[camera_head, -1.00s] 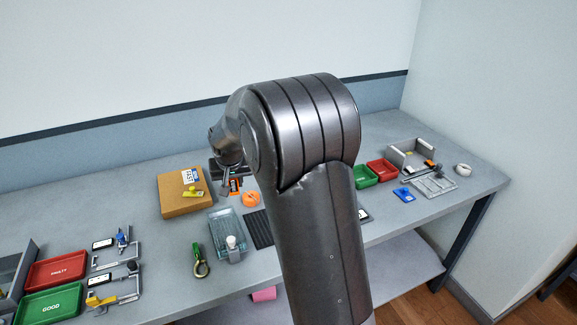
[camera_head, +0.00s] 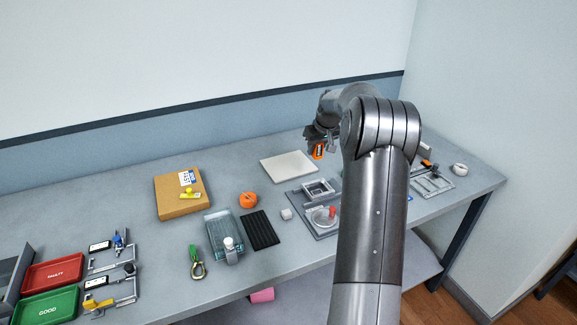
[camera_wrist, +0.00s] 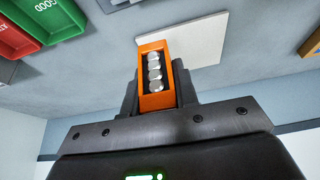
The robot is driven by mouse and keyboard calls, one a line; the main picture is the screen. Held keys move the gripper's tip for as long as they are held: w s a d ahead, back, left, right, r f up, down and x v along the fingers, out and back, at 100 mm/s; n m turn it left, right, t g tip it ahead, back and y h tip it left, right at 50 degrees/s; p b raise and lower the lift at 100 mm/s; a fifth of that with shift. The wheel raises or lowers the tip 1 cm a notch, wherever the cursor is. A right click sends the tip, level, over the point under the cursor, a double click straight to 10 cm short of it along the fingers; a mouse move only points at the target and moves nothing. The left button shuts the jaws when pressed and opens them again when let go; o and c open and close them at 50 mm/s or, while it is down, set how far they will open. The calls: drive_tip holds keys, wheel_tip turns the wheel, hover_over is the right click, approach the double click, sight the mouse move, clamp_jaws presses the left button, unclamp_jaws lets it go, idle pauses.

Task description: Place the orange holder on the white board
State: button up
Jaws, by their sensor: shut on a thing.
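The orange holder (camera_wrist: 154,98) is a narrow open box with several round silver pieces in a row inside. My gripper (camera_head: 318,138) is shut on the orange holder, which also shows in the head view (camera_head: 318,151). The white board (camera_head: 289,167) lies flat and bare on the bench, left of and below my gripper in the head view. In the wrist view the white board (camera_wrist: 205,40) shows behind the holder, partly hidden by it. The holder appears held above the bench, apart from the board.
A grey fixture plate (camera_head: 296,198) with a square frame and a red-knobbed disc stands in front of the board. A cardboard box (camera_head: 168,200), an orange round thing (camera_head: 249,200) and a black ribbed mat (camera_head: 261,231) lie to the left. Green and red trays (camera_wrist: 45,18) show in the wrist view.

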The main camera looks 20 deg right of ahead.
drive_tip(key=shift+w+d+f, duration=0.15)
drive_tip(key=w+a+f, duration=0.4)
drive_tip(key=w+a, duration=0.1)
drive_tip(key=w+a+f, duration=0.2)
drive_tip(key=w, duration=0.1)
drive_tip(key=shift+w+a+f, duration=0.1)
drive_tip(key=shift+a+f, duration=0.1)
drive_tip(key=shift+f, duration=2.1)
drive_tip(key=shift+f, duration=0.1)
drive_tip(key=o, duration=1)
drive_tip(key=shift+o, duration=0.2)
